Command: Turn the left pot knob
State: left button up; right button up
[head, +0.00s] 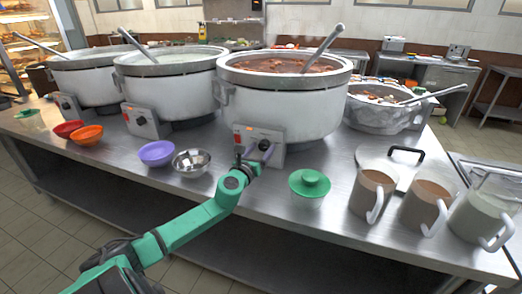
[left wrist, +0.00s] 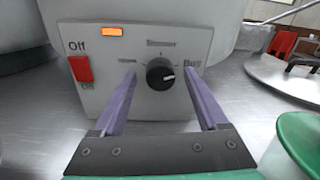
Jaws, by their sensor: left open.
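Three large white stockpots stand in a row. The left pot (head: 92,80) and the middle pot (head: 172,85) hold pale congee; the right pot (head: 283,100) holds reddish stew. My left gripper (head: 254,153) is at the right pot's control box (head: 272,156), open and empty. In the left wrist view, a black knob (left wrist: 160,74) with a white mark to its right sits between the spread purple-grey fingers of this gripper (left wrist: 157,78), with gaps on both sides. A red switch (left wrist: 80,69) and a lit orange lamp (left wrist: 112,31) are on this box. The left pot's control box (head: 68,106) is far from the gripper.
Several mugs (head: 372,192) and a round metal lid (head: 388,168) stand at right. Ladle handles rise from the pots.

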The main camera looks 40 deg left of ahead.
pick_arm(q)
grip_shut()
jog(key=shift+n, duration=0.5)
jog(key=shift+n+b, duration=0.35)
jog(key=shift+n, duration=0.15)
jog(key=n+b, duration=0.1)
jog(key=n, duration=0.3)
jog(key=shift+f, duration=0.1)
jog(key=n, duration=0.4)
jog(key=shift+d+n, duration=0.1)
jog(key=shift+n, duration=2)
